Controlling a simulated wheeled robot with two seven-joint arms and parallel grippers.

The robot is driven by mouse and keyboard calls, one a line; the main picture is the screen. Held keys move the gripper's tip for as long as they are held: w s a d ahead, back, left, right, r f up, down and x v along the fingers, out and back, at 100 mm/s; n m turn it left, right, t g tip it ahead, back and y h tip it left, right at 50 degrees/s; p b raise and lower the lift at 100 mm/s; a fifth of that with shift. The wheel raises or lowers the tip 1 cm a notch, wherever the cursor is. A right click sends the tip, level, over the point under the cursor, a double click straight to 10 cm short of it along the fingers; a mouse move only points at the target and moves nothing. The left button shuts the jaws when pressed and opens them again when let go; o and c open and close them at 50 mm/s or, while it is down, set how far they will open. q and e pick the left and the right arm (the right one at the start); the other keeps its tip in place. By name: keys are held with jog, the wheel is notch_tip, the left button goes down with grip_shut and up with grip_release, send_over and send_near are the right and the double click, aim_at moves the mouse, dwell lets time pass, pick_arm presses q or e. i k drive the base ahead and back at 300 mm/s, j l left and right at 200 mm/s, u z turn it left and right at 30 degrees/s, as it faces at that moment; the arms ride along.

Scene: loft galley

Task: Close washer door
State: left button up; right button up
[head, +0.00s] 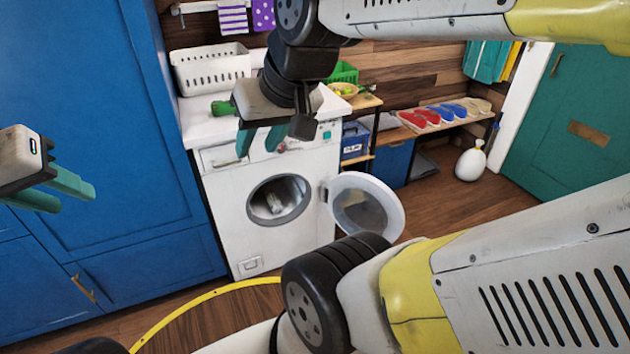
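The white washer (233,225) stands against the wall beside the blue cabinets. Its round door (349,212) is swung wide open to the right, hinged at the right of the opening. The drum opening (279,200) is exposed, with a pale item inside. My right gripper (260,150) is in front of the washer's top and control panel, left of the door, with its two teal fingers apart and nothing between them. My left gripper (76,200) is at the far left in front of the blue cabinet, fingers apart and empty. Neither gripper touches the door.
A white basket (211,68) and a green item (224,107) are on the counter above the washer. A shelf with a blue crate (355,141) stands right of it. A bench (452,121) holds slippers. A white bottle (471,161) stands on the open wooden floor.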

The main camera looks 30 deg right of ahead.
aim_at(331, 193)
jog(key=l+u, duration=0.8)
jog(key=k+l+u, duration=0.1)
jog(key=l, duration=0.35)
jog(key=k+l+u, duration=0.1)
jog(key=l, duration=0.3)
jog(key=k+l+u, duration=0.15)
jog(key=l, duration=0.3)
jog(key=k+l+u, duration=0.1)
jog(key=l, duration=0.3)
jog(key=k+l+u, duration=0.1)
jog(key=l, duration=0.3)
jog(key=k+l, duration=0.15)
jog(key=l, duration=0.25)
jog(key=k+l, duration=0.2)
jog(key=l, duration=0.2)
jog(key=k+l, duration=0.15)
jog(key=l, duration=0.25)
jog(key=k+l, duration=0.2)
jog(key=l, duration=0.2)
jog(key=k+l, duration=0.15)
jog(key=l, duration=0.25)
jog(key=k+j+z, duration=0.25)
jog(key=j, duration=0.15)
